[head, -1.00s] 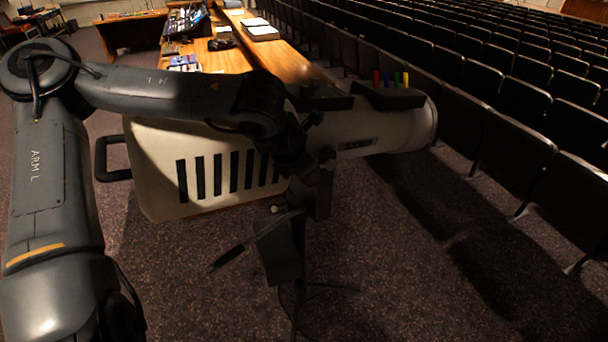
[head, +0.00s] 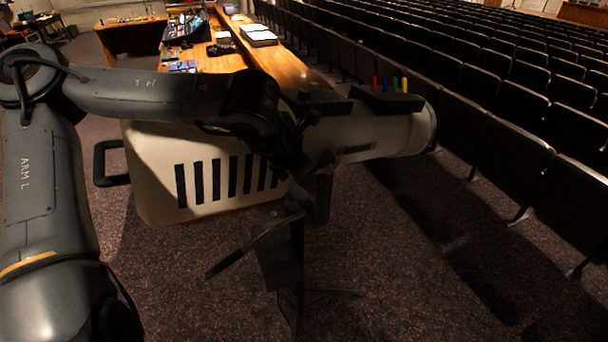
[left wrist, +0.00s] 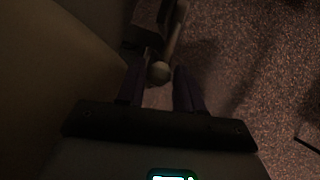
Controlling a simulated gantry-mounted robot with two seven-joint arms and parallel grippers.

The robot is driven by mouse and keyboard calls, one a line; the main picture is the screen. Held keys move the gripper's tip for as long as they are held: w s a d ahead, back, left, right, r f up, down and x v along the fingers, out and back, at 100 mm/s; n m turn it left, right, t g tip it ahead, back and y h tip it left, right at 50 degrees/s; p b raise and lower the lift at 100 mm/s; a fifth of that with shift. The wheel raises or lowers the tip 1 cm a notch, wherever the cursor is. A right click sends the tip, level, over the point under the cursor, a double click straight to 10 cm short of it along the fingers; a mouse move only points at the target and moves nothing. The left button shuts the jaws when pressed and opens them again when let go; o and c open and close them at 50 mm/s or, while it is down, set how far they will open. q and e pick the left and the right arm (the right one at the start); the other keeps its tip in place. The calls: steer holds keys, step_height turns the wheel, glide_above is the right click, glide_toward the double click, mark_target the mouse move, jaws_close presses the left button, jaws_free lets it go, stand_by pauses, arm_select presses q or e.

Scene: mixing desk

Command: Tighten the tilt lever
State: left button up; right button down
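The large cream followspot (head: 215,170), with dark vent slots, stands on a dark stand (head: 283,260) in the head view. My left arm reaches across it, and its wrist is at the lamp's near side. In the left wrist view my left gripper (left wrist: 160,84) has its two dark fingers apart. A round pale knob (left wrist: 159,72), apparently the tilt lever's end, lies between the fingertips with small gaps visible beside it. A pale shaft (left wrist: 174,38) shows beyond the knob. In the head view the lever and fingertips are too dark to tell apart. My right gripper is not in view.
A dark rod handle (head: 235,262) sticks out low to the left from the stand. Rows of seats (head: 500,130) lie to the right, and a wooden desk (head: 222,62) behind. Carpet around the stand is clear.

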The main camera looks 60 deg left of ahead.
arm_select(q)
steer(key=v, duration=0.9)
